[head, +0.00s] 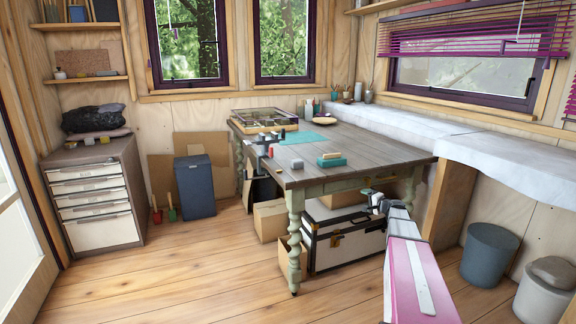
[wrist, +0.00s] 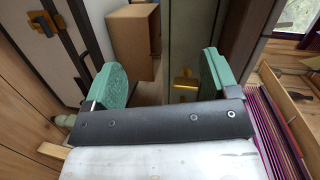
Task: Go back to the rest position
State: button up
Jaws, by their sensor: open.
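My gripper (head: 370,194) is at the end of my pink and white arm, in front of the table's right part and below the tabletop level in the head view. In the wrist view my gripper (wrist: 158,78) has its two green fingers wide apart with nothing between them. Past the fingers the wrist view shows a cardboard box (wrist: 133,40) and a trunk with brass fittings (wrist: 183,85).
A blue bin (head: 194,187) and drawer cabinet (head: 95,200) stand left. The floor (head: 190,275) in front is clear.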

jog(key=s+a+f+n+g, duration=0.3)
jog(key=s+a+f+g, duration=0.1)
jog(key=s+a, duration=0.55)
jog(key=s+a+f+n+g, duration=0.4)
jog(key=s+a+g, duration=0.1)
jog(key=s+a, duration=0.45)
jog(key=s+a+f+n+g+h, duration=0.1)
jog(key=s+h, duration=0.3)
jog(key=s, duration=0.6)
jog(key=s+a+f+n+g+h, duration=0.1)
jog(key=s+a+n+g+h, duration=0.1)
jog(key=s, duration=0.8)
jog(key=shift+s+a+f+n+g+h, duration=0.25)
jog(key=shift+a+n+g+h, duration=0.25)
jog(key=shift+g+h, duration=0.45)
jog(key=shift+a, duration=0.15)
